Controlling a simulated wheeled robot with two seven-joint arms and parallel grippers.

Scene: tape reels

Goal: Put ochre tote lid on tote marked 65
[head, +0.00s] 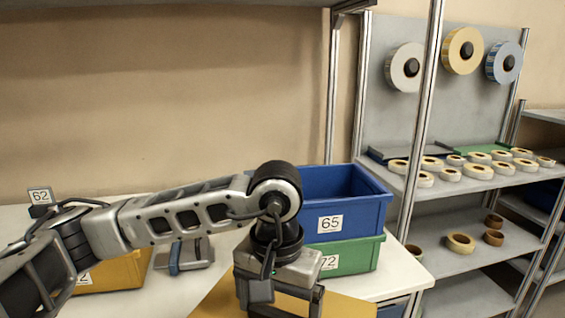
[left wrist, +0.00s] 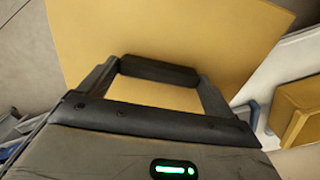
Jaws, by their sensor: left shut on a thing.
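The ochre tote lid (head: 345,305) is a flat panel at the bottom of the head view, partly hidden behind my left gripper (head: 280,303). It fills much of the left wrist view (left wrist: 215,35), where the left gripper (left wrist: 158,80) is shut on it. The tote marked 65 (head: 368,215) is blue, open-topped and stacked on a green tote marked 72 (head: 350,258). My left arm hides its left part. The held lid is in front of and below the blue tote's rim in the picture. My right gripper is not in view.
An ochre tote (head: 120,275) stands on the white table (head: 405,280) at left, partly behind my arm; its label is mostly hidden. A 62 sign (head: 40,196) is behind. A metal post (head: 420,120) and shelves with tape rolls (head: 480,172) stand at right.

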